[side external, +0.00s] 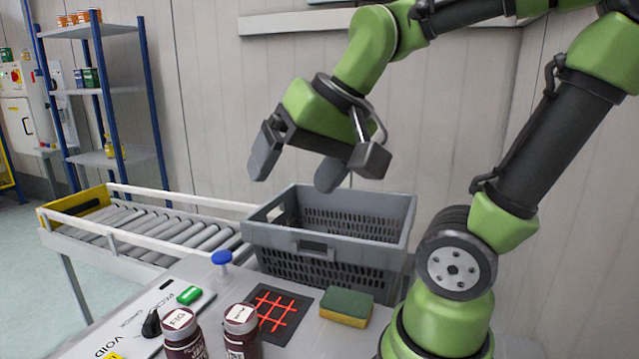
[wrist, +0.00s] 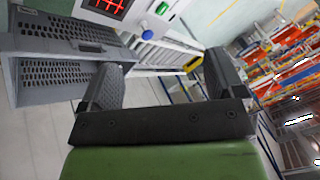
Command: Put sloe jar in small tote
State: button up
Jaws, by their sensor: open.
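Two dark jars with white lids stand at the front edge of the table in the side view. The left jar (side external: 183,340) has a lid that seems to read FIG. The right jar (side external: 241,338) has a lid with smaller text I cannot read clearly, so I cannot confirm it is the sloe jar. A grey perforated tote (side external: 330,268) stands behind them; it also shows at the left of the wrist view (wrist: 45,85). My gripper (side external: 297,172) is open and empty, above the tote and well away from the jars. Its spread fingers (wrist: 163,72) show in the wrist view.
A green and yellow sponge (side external: 346,306) lies right of a dark pad with a red grid (side external: 274,316). A blue-topped knob (side external: 222,260) and green block (side external: 189,295) are to the left. A roller conveyor (side external: 170,230) runs left of the tote.

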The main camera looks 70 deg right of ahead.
jog(key=s+a+n, duration=0.1)
jog(key=s, duration=0.1)
jog(key=s+a+n+y, duration=0.1)
jog(key=s+a+n, duration=0.1)
jog(key=shift+s+a+f+n+t, duration=0.1)
jog(key=shift+a+n+t, duration=0.2)
jog(key=shift+t, duration=0.1)
jog(key=shift+d, duration=0.1)
dwell(1.8)
